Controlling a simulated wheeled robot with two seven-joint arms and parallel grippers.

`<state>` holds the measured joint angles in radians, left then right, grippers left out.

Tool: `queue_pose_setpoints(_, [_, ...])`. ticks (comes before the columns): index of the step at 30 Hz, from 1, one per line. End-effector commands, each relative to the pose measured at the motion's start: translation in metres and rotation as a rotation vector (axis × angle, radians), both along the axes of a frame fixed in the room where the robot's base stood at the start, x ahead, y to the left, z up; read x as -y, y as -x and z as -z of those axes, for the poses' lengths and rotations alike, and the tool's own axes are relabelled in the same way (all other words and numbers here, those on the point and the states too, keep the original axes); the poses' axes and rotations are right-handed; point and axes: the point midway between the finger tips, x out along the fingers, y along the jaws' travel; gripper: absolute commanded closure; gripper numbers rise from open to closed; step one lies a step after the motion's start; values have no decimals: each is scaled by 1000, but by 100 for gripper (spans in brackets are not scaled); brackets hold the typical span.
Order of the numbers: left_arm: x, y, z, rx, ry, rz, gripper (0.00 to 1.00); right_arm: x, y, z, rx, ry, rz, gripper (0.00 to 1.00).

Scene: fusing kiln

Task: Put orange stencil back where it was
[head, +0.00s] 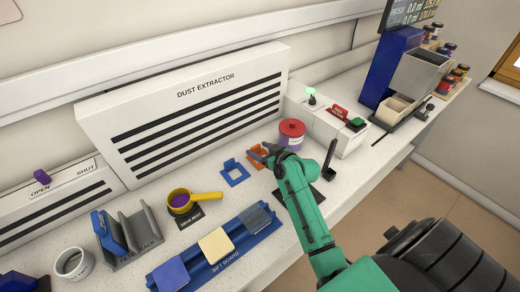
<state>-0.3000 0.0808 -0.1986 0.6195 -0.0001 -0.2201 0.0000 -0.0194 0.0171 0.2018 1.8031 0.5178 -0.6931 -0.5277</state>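The orange stencil (257,152) is on or just above the counter, in front of the dust extractor and behind the blue stencil's right side. My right gripper (264,154) is at it, with dark fingers covering part of it. I cannot tell whether the fingers are closed on the stencil or only around it. The blue stencil (235,173) lies flat on the counter to the left. My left gripper is not in view.
A red-lidded jar (291,134) stands close behind my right gripper. The yellow sieve (190,200), the sift board (212,268) with several tiles, the grey rack (140,245) and a white cup (72,264) stand to the left. A white box (330,127) is at the right.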

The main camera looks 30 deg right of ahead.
Motion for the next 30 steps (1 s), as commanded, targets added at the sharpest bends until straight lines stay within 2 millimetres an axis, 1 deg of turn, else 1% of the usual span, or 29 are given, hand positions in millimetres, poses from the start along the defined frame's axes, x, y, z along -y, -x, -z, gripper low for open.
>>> queue_pose_setpoints(8, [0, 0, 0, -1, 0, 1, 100, 0, 0, -1, 0, 0, 0, 21])
queue_pose_setpoints(12, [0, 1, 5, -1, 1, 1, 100, 0, 0, 1, 3, -1, 2, 21])
queue_pose_setpoints(14, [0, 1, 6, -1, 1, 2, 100, 1, 5, 0, 0, 1, 1, 21])
queue_pose_setpoints(17, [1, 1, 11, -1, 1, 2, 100, 3, 20, -6, 2, 4, -1, 21])
queue_pose_setpoints(20, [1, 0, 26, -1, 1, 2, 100, 8, 42, -8, 1, 6, -1, 21])
queue_pose_setpoints(21, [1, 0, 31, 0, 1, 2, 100, 9, 51, -10, 0, 7, -2, 21])
queue_pose_setpoints(23, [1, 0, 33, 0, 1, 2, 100, 12, 68, -20, 0, 6, 0, 21])
queue_pose_setpoints(24, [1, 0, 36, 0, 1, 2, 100, 14, 80, -24, -1, 6, -1, 21])
queue_pose_setpoints(27, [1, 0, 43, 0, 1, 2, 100, 17, 105, -34, -3, 6, -1, 21])
queue_pose_setpoints(30, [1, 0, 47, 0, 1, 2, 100, 20, 123, -44, -2, 3, 0, 21])
